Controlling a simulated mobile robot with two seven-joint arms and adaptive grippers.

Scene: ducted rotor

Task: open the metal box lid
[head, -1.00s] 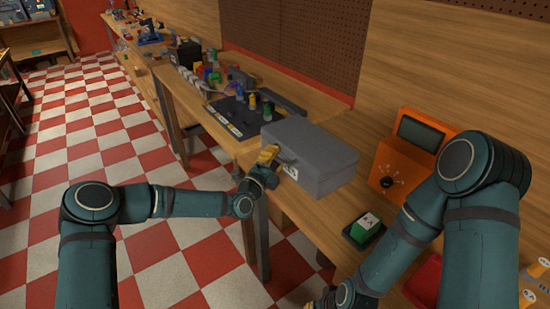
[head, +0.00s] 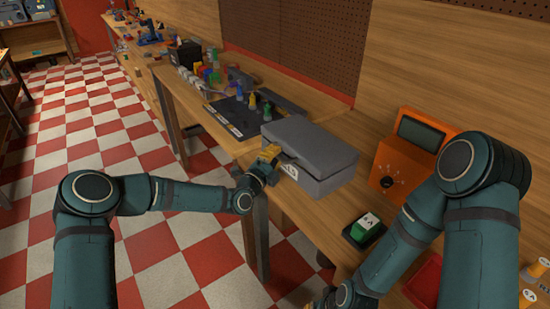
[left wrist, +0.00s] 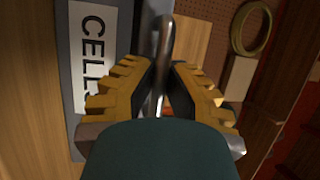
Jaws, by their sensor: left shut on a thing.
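The grey metal box (head: 338,184) stands on the bench in the middle of the head view. Its lid (head: 312,142) is slightly raised at the front, with a seam showing between lid and body. My left gripper (head: 268,156) is at the box's front left side, shut on the lid's handle. In the left wrist view the metal handle (left wrist: 162,45) runs between the yellow fingers (left wrist: 160,95), beside a white label reading "CELLS" (left wrist: 93,60). My right gripper (head: 320,302) is low at the bottom edge, mostly hidden by its arm.
An orange device with a screen and dial (head: 395,165) stands right of the box. A green and white block (head: 365,227) sits on a dark tray in front of it. A black mat (head: 238,115) with small coloured pieces lies behind the box. The wall is close behind.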

